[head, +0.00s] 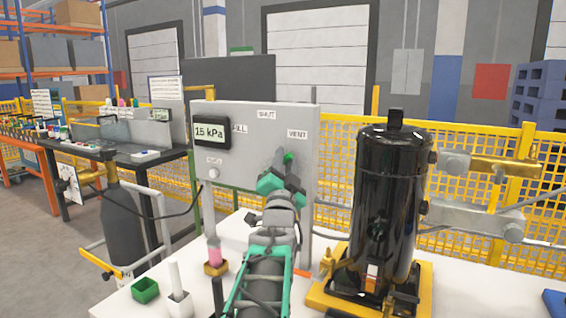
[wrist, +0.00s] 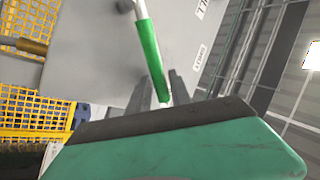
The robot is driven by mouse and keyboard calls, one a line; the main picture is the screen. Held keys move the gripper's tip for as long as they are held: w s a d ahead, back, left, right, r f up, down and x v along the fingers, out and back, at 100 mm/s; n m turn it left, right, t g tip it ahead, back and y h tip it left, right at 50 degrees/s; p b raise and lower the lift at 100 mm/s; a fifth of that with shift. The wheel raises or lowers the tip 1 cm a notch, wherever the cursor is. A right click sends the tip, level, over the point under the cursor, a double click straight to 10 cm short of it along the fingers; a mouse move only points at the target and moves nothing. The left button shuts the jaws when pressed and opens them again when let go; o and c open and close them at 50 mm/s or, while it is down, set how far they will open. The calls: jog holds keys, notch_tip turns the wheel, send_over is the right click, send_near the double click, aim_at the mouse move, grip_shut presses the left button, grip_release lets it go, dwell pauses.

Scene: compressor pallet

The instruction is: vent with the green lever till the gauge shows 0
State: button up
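The gauge (head: 211,131) on the grey panel (head: 249,118) reads 15 kPa. The green lever (head: 289,157) is at the panel's right part, below the VENT label (head: 297,134), largely covered by my gripper (head: 281,170) in the head view. In the wrist view the lever (wrist: 149,48) runs from its grey hub at the top down between my gripper's two grey fingers (wrist: 160,90). The fingers lie close on both sides of its end and appear shut on it. The exact lever angle on the dial is hard to read in the head view.
A black compressor tank (head: 388,205) stands on a yellow base (head: 420,295) just right of my arm. Yellow mesh fencing (head: 336,165) stands behind.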

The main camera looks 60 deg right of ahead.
jog(key=v, duration=0.7)
jog(key=shift+s+a+f, duration=0.15)
jog(key=shift+a, duration=0.2)
